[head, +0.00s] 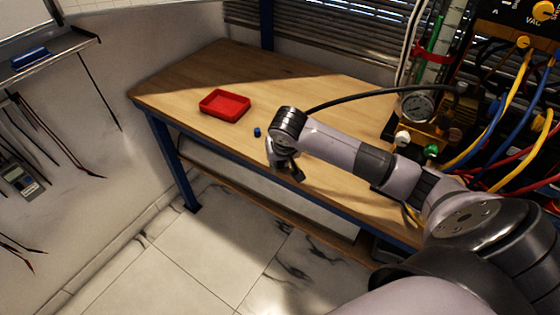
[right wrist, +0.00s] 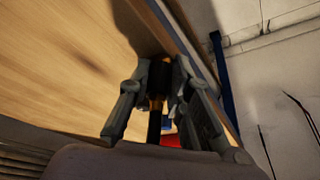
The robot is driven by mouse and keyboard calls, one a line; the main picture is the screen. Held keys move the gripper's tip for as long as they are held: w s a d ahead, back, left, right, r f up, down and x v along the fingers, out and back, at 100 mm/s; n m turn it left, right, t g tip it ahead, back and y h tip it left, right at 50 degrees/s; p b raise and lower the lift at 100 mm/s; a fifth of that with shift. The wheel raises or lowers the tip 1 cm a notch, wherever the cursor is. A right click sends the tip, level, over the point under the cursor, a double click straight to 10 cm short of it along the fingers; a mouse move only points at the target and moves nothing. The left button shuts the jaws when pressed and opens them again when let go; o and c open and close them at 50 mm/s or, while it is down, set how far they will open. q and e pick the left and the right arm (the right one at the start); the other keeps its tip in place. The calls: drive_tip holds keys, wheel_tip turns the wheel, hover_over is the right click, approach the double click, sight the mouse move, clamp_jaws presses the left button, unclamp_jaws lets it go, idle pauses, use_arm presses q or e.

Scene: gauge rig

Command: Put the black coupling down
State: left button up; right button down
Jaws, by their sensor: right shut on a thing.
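My right gripper (head: 287,169) is low over the front part of the wooden table, near its edge. In the right wrist view, my right gripper (right wrist: 160,78) is shut on the black coupling (right wrist: 160,74), with one finger on each side. A brass-coloured part and a black hose (right wrist: 153,126) run on from it. In the head view the coupling is hidden by my wrist; the black hose (head: 350,97) arches from the gauge side to behind my wrist. I cannot tell whether the coupling touches the table. My left gripper is not in view.
An empty red tray (head: 224,104) lies on the table (head: 180,88), left of my gripper. A small blue piece (head: 257,132) stands between them. A round gauge (head: 417,106) and coloured cables are at the right. The table's back middle is clear.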

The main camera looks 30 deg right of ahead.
drive_tip(key=c, duration=1.5)
unclamp_jaws()
drive_tip(key=shift+o, duration=0.2)
drive_tip(key=shift+r, duration=0.5)
drive_tip(key=v, duration=1.1)
drive_tip(key=shift+s+a+r, duration=0.1)
drive_tip(key=shift+s, duration=0.05)
